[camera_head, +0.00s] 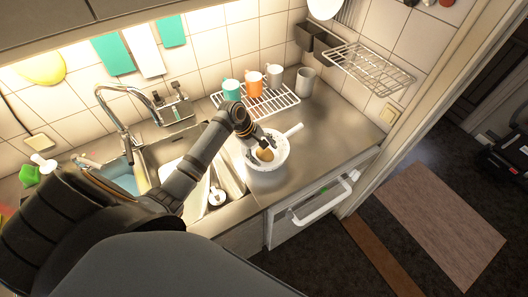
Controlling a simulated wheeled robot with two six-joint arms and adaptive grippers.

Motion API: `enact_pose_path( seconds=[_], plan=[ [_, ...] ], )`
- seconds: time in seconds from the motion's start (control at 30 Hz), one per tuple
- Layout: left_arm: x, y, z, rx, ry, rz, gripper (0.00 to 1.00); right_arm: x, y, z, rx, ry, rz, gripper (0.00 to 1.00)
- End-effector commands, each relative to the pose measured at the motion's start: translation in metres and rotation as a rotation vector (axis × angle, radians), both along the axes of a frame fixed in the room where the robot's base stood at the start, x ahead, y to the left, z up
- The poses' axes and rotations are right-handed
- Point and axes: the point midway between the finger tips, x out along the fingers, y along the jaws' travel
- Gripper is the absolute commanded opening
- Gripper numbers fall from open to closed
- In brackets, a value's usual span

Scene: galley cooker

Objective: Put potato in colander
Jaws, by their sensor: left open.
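The white colander (268,164) with a handle stands on the steel counter, right of the sink. A brown potato (265,155) shows within its rim. My left gripper (263,146) is over the colander, open, with its fingers close to the potato. I cannot tell whether the fingers touch it. My left forearm crosses the sink and hides part of it. My right gripper is not in view.
A wire rack (270,101) with several cups stands behind the colander, and a grey cup (305,81) is beside it. The faucet (120,125) rises behind the sink (187,150). The counter right of the colander is clear.

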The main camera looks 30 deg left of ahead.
Motion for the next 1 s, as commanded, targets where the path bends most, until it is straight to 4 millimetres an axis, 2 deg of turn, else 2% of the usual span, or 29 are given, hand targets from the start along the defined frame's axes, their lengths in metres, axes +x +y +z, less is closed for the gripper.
enact_pose_path(
  seconds=[0.17,0.27,0.6,0.7,0.83,1.0],
  plan=[
    [0.000,0.000,0.001,0.001,-0.001,-0.001,0.71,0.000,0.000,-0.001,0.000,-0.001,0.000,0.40],
    [-0.001,0.005,0.011,0.002,-0.003,0.001,0.71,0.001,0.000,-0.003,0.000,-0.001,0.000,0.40],
    [-0.016,0.036,0.082,0.007,-0.003,-0.001,0.71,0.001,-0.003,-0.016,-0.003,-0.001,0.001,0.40],
    [-0.020,0.042,0.097,0.005,-0.002,0.000,0.71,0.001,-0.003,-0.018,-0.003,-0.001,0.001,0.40],
    [-0.022,0.045,0.109,0.002,0.000,0.000,0.71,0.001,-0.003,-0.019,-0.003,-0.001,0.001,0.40],
    [-0.023,0.045,0.112,-0.001,0.000,0.000,0.71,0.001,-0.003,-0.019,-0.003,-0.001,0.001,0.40]
  ],
)
